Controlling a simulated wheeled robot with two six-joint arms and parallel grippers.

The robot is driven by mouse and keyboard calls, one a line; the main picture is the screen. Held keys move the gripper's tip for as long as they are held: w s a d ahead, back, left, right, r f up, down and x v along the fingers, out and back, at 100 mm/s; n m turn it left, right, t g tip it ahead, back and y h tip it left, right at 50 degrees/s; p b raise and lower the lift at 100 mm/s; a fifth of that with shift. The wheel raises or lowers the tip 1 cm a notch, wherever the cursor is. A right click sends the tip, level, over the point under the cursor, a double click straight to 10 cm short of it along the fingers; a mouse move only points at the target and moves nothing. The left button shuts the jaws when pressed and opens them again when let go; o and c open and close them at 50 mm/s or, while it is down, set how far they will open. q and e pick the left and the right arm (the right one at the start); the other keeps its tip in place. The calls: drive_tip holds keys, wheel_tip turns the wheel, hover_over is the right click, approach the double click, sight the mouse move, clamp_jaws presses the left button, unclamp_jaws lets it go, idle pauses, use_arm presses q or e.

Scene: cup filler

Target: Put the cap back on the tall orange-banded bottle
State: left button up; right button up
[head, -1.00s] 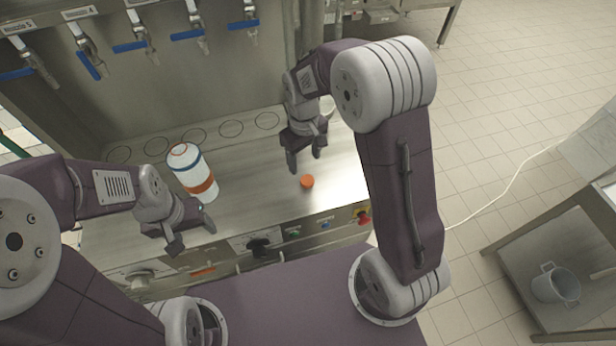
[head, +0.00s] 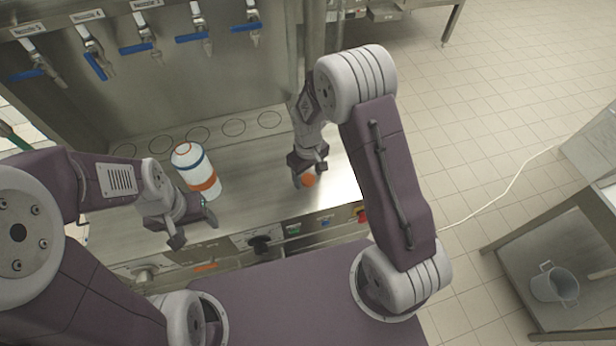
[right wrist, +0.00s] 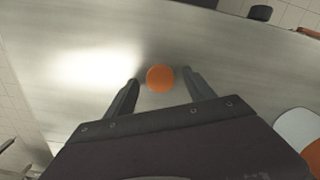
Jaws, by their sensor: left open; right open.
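The orange cap (head: 308,180) lies on the counter to the right of the bottle. In the right wrist view the cap (right wrist: 161,78) sits between the open fingers of my right gripper (right wrist: 160,85), with gaps on both sides. My right gripper (head: 310,176) is low over the cap. My left gripper (head: 194,226) is open and empty near the counter's front edge.
A row of blue-handled taps (head: 140,47) hangs along the back wall above circle marks on the counter. Knobs and buttons (head: 293,229) line the front panel. A grey cart with a clear jug (head: 555,285) stands on the floor at right.

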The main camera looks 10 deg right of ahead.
drive_tip(key=shift+f, duration=0.25)
drive_tip(key=shift+c, duration=1)
clamp_jaws()
drive_tip(key=shift+r, duration=0.15)
